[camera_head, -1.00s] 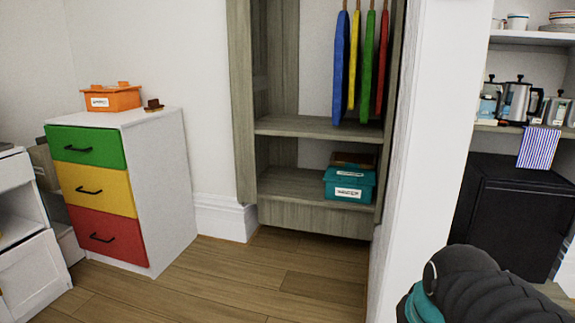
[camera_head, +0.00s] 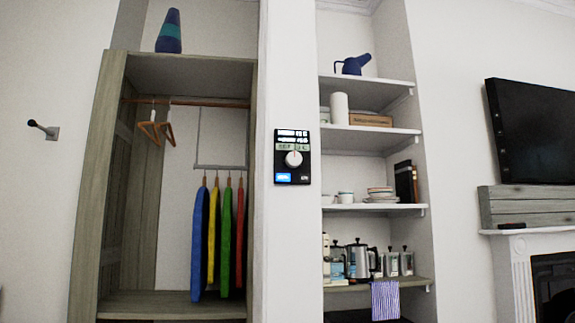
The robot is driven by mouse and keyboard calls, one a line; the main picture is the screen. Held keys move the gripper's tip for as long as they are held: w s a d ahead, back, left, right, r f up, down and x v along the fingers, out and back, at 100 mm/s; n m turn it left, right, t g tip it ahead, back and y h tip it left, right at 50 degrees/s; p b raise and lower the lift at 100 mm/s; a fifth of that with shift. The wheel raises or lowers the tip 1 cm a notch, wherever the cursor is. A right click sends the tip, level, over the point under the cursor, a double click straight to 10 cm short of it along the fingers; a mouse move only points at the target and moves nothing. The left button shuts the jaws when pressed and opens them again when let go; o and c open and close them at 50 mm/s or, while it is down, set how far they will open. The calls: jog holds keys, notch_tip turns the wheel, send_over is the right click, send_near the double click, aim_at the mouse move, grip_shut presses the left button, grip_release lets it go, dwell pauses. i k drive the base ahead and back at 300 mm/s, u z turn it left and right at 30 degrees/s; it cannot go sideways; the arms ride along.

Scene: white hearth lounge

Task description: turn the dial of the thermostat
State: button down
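The thermostat (camera_head: 292,175) is a small black panel on the narrow white wall between the wardrobe and the shelf alcove, near the middle of the view. Its dial (camera_head: 293,159) is a round pale knob at the panel's centre. Above the dial are a lit display with white text and a greenish strip that are too small to read surely. A blue patch is at the panel's lower left. My gripper is not in view, and nothing covers the thermostat.
An open wooden wardrobe (camera_head: 90,200) with hanging coloured garments stands left of the thermostat. Shelves (camera_head: 375,139) with crockery and kettles are to its right. A wall hook (camera_head: 44,130) is far left; a television (camera_head: 533,130) hangs over a fireplace (camera_head: 512,270) at right. The floor is out of view.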

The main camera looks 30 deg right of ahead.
aim_at(293, 160)
jog(key=z, duration=0.45)
jog(key=k, duration=0.55)
jog(key=z, duration=0.75)
jog(key=i, duration=0.45)
jog(key=u, duration=0.85)
jog(key=i, duration=0.85)
jog(key=u, duration=0.85)
